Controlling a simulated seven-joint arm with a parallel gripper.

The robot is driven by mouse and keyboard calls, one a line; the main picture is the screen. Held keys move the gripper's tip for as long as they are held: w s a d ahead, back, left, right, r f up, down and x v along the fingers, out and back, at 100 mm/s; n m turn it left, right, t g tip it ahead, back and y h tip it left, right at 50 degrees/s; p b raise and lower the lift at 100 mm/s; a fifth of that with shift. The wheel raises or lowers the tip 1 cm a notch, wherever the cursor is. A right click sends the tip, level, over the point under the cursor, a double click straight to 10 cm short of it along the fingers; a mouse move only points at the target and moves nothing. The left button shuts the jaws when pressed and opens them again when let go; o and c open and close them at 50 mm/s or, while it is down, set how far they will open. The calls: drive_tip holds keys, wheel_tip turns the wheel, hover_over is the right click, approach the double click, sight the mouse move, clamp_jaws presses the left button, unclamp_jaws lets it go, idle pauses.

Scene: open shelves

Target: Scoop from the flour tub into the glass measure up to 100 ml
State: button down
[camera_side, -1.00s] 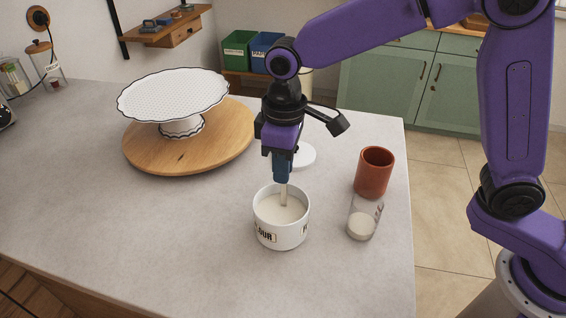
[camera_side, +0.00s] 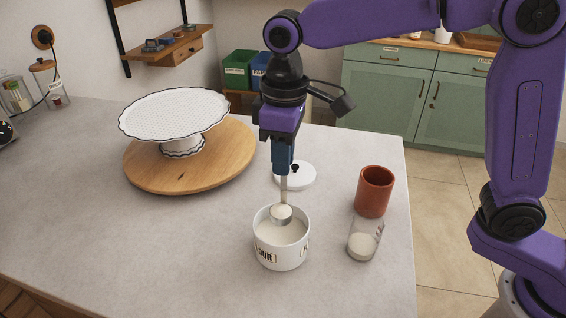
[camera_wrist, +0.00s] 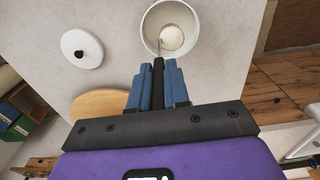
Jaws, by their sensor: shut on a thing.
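The white flour tub (camera_side: 282,258) stands open on the counter, with pale flour inside; it also shows in the wrist view (camera_wrist: 148,35). My gripper (camera_side: 283,172) is above the tub, shut on the handle of a scoop (camera_side: 281,213). The scoop's bowl is at the level of the tub's rim, over the opening, and looks pale, as if filled with flour. The wrist view shows the closed blue fingers (camera_wrist: 157,80) with the scoop's round end beyond them. The glass measure (camera_side: 365,240) stands to the right of the tub and holds some flour at its bottom; its marks are too small to read.
A terracotta cup (camera_side: 374,191) stands just behind the glass measure. A white lid (camera_side: 300,177) with a dark knob lies behind the tub. A white cake stand (camera_side: 176,113) on a round wooden board (camera_side: 225,165) is at the left. The counter's front left is clear.

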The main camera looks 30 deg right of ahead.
drive_tip(key=shift+r, duration=2.55)
drive_tip(key=s+d+r, duration=0.2)
drive_tip(key=s+d, duration=0.7)
drive_tip(key=d, duration=0.5)
drive_tip(key=s+a+f+t+h, duration=0.9)
drive_tip(key=f+t+h, duration=0.1)
drive_tip(key=t+h, duration=0.1)
drive_tip(key=shift+s+a, duration=0.25)
drive_tip(key=shift+a, duration=0.15)
